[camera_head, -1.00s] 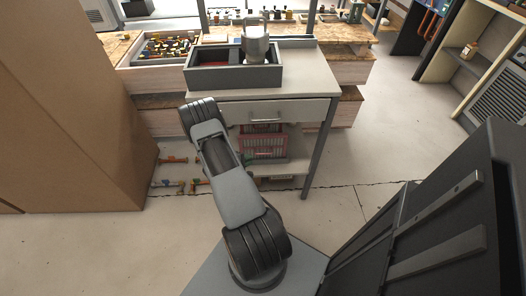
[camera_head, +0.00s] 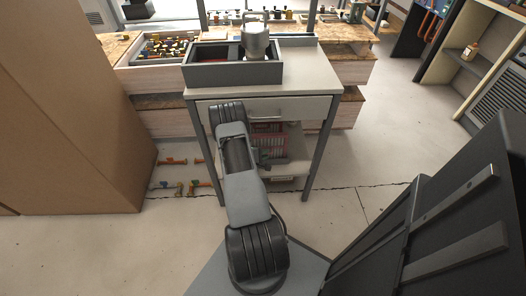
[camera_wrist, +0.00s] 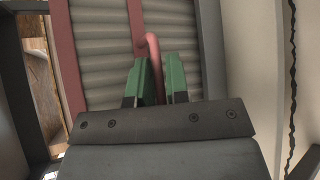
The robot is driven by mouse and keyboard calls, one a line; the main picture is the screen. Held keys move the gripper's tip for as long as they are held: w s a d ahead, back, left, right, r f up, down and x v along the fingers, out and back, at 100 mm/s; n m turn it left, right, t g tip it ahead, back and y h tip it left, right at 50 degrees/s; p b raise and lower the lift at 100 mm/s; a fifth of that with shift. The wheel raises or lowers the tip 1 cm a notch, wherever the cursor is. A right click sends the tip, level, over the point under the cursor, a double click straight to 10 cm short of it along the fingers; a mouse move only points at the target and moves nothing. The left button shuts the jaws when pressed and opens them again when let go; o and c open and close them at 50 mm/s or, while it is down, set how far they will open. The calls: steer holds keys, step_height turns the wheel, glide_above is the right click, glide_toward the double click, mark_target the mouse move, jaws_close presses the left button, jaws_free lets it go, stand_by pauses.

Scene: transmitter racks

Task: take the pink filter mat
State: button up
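The pink filter mat (camera_head: 267,146) appears to be the pink-framed, ribbed panel on the lower shelf of the metal table in the head view. My arm hides part of it. In the wrist view its grey slats (camera_wrist: 105,55) and pink bars (camera_wrist: 67,60) fill the space beyond my fingers. A thin pink hooked handle (camera_wrist: 152,44) stands out towards me. My gripper (camera_wrist: 160,78) has two green fingertips, apart, with the handle reaching in between them. Contact with the handle is not clear. In the head view my gripper (camera_head: 263,158) is low at the shelf, mostly hidden.
The metal table (camera_head: 309,85) has a drawer above the shelf and a leg to the right. A dark divided tray (camera_head: 205,77) with a grey canister (camera_head: 255,40) stands on top. Tall cardboard (camera_head: 75,110) blocks the left. Small valves (camera_head: 170,187) lie on the floor.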

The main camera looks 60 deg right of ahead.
steer(key=shift+c, duration=0.4)
jaws_close()
steer(key=shift+r, duration=0.1)
